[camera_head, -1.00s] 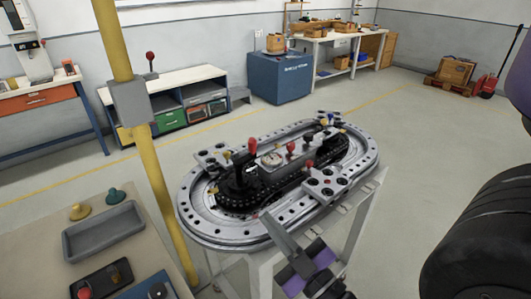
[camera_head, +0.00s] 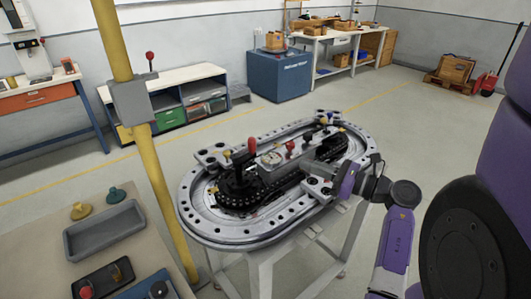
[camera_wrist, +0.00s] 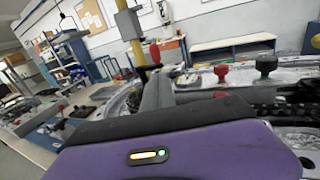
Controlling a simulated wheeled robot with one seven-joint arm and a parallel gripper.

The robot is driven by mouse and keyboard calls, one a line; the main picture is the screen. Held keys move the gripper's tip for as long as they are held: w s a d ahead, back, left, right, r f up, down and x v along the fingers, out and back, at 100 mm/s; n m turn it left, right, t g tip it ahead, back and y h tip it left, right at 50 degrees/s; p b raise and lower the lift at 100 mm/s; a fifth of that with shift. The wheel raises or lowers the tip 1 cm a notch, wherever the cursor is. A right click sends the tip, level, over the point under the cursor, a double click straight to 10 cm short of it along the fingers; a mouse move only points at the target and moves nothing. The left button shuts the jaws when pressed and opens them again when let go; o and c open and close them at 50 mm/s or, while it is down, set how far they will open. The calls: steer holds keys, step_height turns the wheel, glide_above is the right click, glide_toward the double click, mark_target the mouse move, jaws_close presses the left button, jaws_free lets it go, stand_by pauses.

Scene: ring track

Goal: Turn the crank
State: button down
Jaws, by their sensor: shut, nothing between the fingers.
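The oval ring track (camera_head: 200,228) stands on a light metal frame in the middle of the head view. An upright red handle (camera_head: 253,146) on a dark mount rises from its left inner part and looks like the crank. My gripper is at the track's right end in the head view, its purple hand (camera_head: 346,184) beside a plate there; its fingertips are hard to make out. In the wrist view the dark fingers of my gripper (camera_wrist: 158,80) are together and empty. Several red knobs show beyond them, and I cannot tell which is the crank's.
A yellow post (camera_head: 160,190) with a grey box stands left of the track. A table with a grey tray (camera_head: 105,232) is at the lower left. A low shelf unit (camera_head: 165,95) and a blue cabinet (camera_head: 280,76) stand behind. The floor between is clear.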

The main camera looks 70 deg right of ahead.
steer(key=w+d+p, duration=0.2)
steer(key=w+p, duration=0.1)
steer(key=w, duration=1.1)
steer(key=shift+f+n+p, duration=0.15)
steer(key=shift+n+p, duration=0.25)
steer(key=w+d+n+y+b, duration=0.1)
steer(key=b, duration=0.2)
steer(key=shift+w+y, duration=0.35)
steer(key=shift+y, duration=0.05)
steer(key=shift+d, duration=0.1)
